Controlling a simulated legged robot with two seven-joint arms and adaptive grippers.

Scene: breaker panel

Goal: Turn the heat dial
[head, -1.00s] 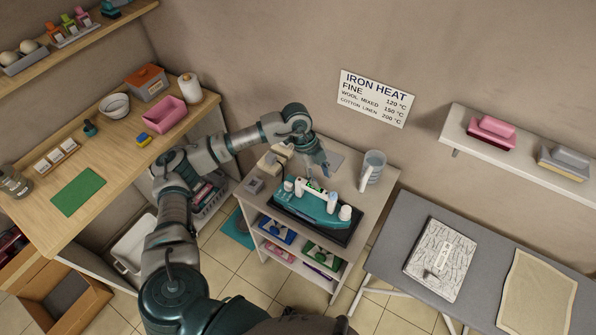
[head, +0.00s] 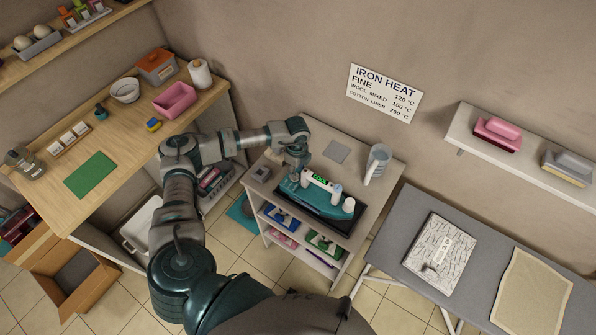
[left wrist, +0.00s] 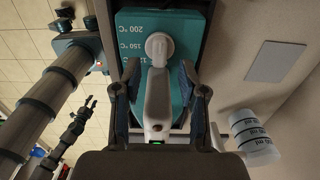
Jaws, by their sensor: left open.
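The teal iron (head: 318,200) lies on a dark base on the small shelf cart, with a white handle (head: 322,183) and a green lit display (head: 320,178). In the left wrist view, the white heat dial (left wrist: 160,45) sits on the iron's teal top (left wrist: 190,25), beside marks for 200 °C and 150 °C; a lower mark is partly hidden. My left gripper (left wrist: 160,68) is open, its fingers on either side of the white part below the dial in the picture. I cannot tell whether they touch.
A measuring jug (head: 377,163) stands right of the iron, and a grey pad (head: 336,152) lies behind it. A small grey box (head: 261,174) is at the cart's left. The wall sign (head: 385,93) lists heats. An ironing board (head: 400,240) stands to the right.

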